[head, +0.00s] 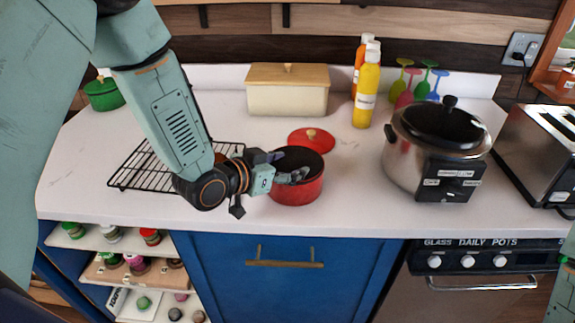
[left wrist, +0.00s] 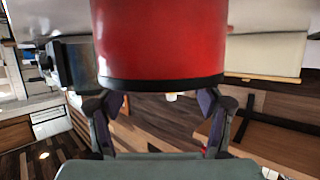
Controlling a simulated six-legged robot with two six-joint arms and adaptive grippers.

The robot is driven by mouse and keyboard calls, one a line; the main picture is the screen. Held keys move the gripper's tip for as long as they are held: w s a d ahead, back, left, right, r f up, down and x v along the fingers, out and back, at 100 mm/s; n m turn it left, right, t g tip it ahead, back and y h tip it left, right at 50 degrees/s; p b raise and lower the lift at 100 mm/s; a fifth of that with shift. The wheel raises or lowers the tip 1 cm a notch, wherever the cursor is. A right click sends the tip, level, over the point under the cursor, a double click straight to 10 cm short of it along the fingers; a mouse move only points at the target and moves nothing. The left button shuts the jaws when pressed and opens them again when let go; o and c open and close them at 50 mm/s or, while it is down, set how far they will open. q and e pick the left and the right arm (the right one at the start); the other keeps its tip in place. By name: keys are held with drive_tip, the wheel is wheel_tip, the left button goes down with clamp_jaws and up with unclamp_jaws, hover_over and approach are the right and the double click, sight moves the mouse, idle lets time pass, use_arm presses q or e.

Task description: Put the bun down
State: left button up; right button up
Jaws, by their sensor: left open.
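My left gripper (head: 286,168) reaches in from the left at the rim of the red pot (head: 301,191) on the white counter. Its fingers are apart, and I see nothing held between them. In the left wrist view the red pot (left wrist: 160,40) fills the upper middle, its dark rim just beyond the spread fingers of my left gripper (left wrist: 161,99). The pot's inside is dark and partly hidden by the gripper. My right gripper is out of view.
A red lid (head: 311,139) lies behind the pot. A black wire rack (head: 135,172) is left, partly under my arm. A cream bread box (head: 287,98), yellow bottle (head: 366,95), steel cooker (head: 407,160) and toaster (head: 535,150) stand around. Counter between pot and cooker is clear.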

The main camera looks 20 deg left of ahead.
use_arm(q)
drive_tip(key=shift+s+f, duration=0.1)
drive_tip(key=shift+f, duration=0.05)
drive_tip(key=shift+r, duration=0.2)
drive_tip(key=shift+r+p, duration=0.5)
drive_tip(key=shift+p, duration=0.05)
drive_tip(key=p+v, duration=0.3)
drive_tip(key=v, duration=0.8)
drive_tip(key=shift+s+a+r+p, duration=0.2)
drive_tip(key=shift+s+r+p, duration=0.05)
drive_tip(key=shift+r+p, duration=0.05)
